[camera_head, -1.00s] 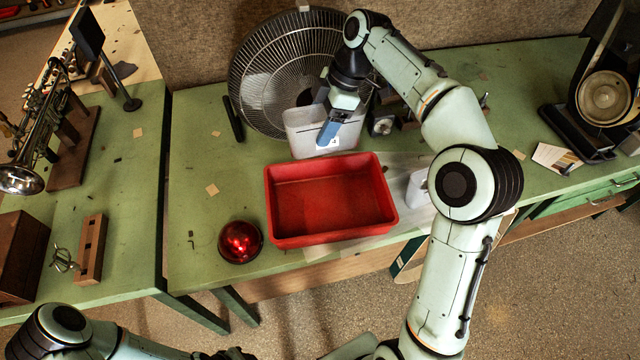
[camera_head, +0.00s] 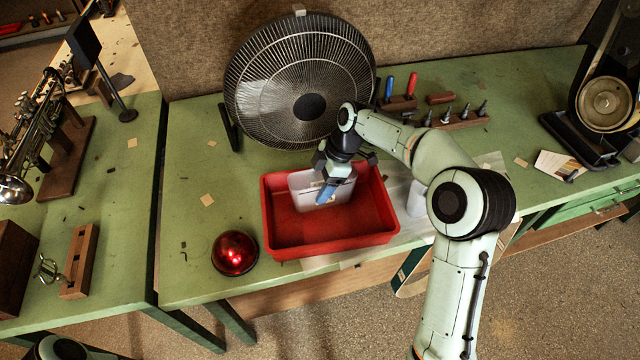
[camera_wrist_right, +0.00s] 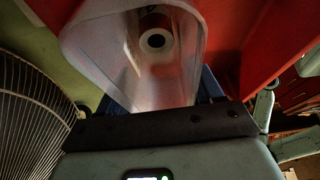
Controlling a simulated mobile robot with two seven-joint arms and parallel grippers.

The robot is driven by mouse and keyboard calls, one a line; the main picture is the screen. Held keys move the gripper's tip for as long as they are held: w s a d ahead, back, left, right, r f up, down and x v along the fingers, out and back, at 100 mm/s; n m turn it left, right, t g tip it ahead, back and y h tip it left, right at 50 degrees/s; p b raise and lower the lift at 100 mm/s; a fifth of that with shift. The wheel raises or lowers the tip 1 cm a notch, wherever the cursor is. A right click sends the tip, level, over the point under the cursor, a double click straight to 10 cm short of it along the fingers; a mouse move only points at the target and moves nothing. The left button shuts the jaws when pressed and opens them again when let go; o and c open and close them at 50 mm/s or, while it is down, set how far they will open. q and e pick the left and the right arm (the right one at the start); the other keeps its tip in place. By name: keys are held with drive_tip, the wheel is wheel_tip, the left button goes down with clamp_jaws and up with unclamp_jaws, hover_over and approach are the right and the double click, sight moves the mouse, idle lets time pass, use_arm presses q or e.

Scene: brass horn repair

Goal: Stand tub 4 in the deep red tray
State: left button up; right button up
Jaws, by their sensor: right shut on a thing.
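My right gripper (camera_head: 334,180) is shut on the wall of a pale, see-through tub (camera_head: 305,188). The tub is roughly upright, inside the outline of the deep red tray (camera_head: 381,222), towards its back. I cannot tell whether its base touches the tray floor. The number on its label is too small to read. In the right wrist view the tub (camera_wrist_right: 90,45) opens towards the camera, with a roll-like thing with a white ring (camera_wrist_right: 155,40) in it. Red tray wall (camera_wrist_right: 285,40) shows beside it. My left gripper is out of view.
A large fan (camera_head: 300,85) stands behind the tray. A shiny red dome (camera_head: 235,253) is at its front left. A whitish container (camera_head: 416,198) stands to its right, partly hidden by my arm. Tools in wooden racks (camera_head: 455,120) are at the back. The tray's front is empty.

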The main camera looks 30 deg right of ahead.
drive_tip(key=shift+f, duration=0.2)
drive_tip(key=o, duration=1.1)
drive_tip(key=shift+c, duration=0.2)
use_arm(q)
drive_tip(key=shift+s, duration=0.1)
use_arm(e)
drive_tip(key=shift+r, duration=0.3)
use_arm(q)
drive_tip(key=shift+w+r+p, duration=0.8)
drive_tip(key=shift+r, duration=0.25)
use_arm(e)
drive_tip(key=v, duration=1.1)
drive_tip(key=shift+d+r, duration=0.2)
drive_tip(key=shift+r, duration=0.1)
drive_tip(key=shift+s, duration=0.1)
